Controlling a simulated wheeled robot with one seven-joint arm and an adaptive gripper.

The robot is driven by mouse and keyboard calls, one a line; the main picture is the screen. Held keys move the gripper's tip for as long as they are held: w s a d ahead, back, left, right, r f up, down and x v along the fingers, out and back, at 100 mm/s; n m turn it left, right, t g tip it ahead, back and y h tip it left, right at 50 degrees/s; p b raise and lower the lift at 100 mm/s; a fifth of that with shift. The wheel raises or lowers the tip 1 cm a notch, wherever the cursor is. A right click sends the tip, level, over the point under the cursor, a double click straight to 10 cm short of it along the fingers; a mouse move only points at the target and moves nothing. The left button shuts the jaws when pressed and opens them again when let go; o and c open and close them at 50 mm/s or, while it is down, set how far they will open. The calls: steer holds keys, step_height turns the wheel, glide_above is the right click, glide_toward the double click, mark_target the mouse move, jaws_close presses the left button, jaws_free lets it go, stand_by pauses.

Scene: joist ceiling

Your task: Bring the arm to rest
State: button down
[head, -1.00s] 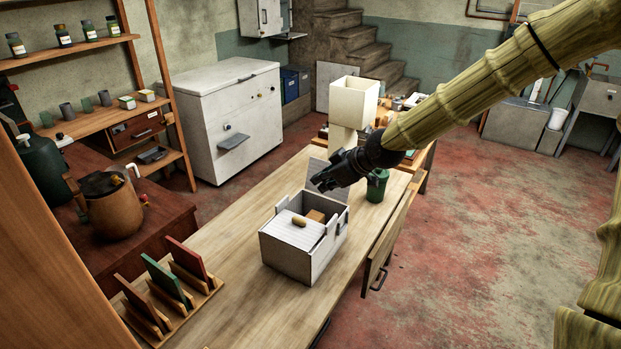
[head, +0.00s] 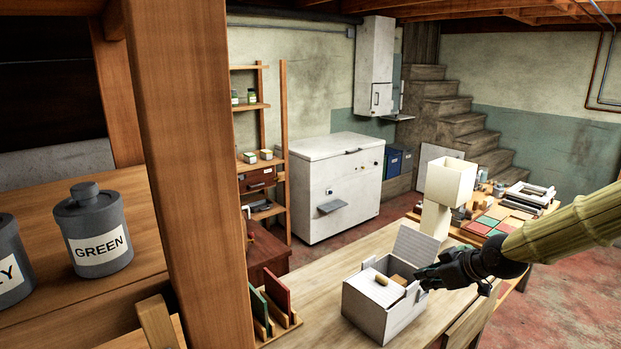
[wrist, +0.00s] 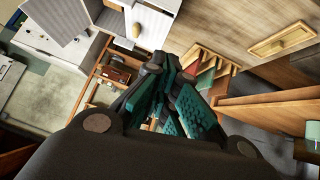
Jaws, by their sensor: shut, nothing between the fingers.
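My gripper (head: 428,279) is at the end of my arm in the head view, beside the upper right of a white box on the workbench. It is shut and holds nothing. In the wrist view its dark fingers with teal pads (wrist: 166,90) come together in the middle. The white wooden box (head: 383,310) stands with its lid raised at the back. A tan rounded piece (head: 381,280) sits on its partly covered top, and a tan block (head: 400,280) shows inside. Whether my gripper touches the box, I cannot tell.
A wooden post (head: 190,170) and a shelf with a grey canister marked GREEN (head: 95,232) fill the near left. A rack with red and green panels (head: 277,300) stands left of the box. A cream lamp (head: 447,185) stands behind the box. A white chest freezer (head: 335,190) is farther back.

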steer(key=s+a+f+m+g, duration=0.1)
steer(key=s+a+f+m, duration=0.1)
steer(key=s+f, duration=0.45)
steer(key=s+a+f+m+g+h, duration=0.1)
steer(key=s+a+f, duration=0.15)
steer(key=f, duration=0.75)
steer(key=s+a+f+m+g, duration=0.2)
steer(key=s+f, duration=0.4)
steer(key=f, duration=0.2)
steer(key=s+f+m+g+h, duration=0.1)
steer(key=s+f+m+g, duration=0.1)
steer(key=s+f, duration=0.6)
steer(key=s+f+m+g+h, duration=0.1)
steer(key=s+f, duration=0.8)
steer(key=s, duration=1.1)
steer(key=shift+d+m+g+h+b, duration=0.3)
steer(key=shift+m+g+h, duration=0.1)
steer(key=shift+h, duration=0.4)
steer(key=shift+s, duration=0.15)
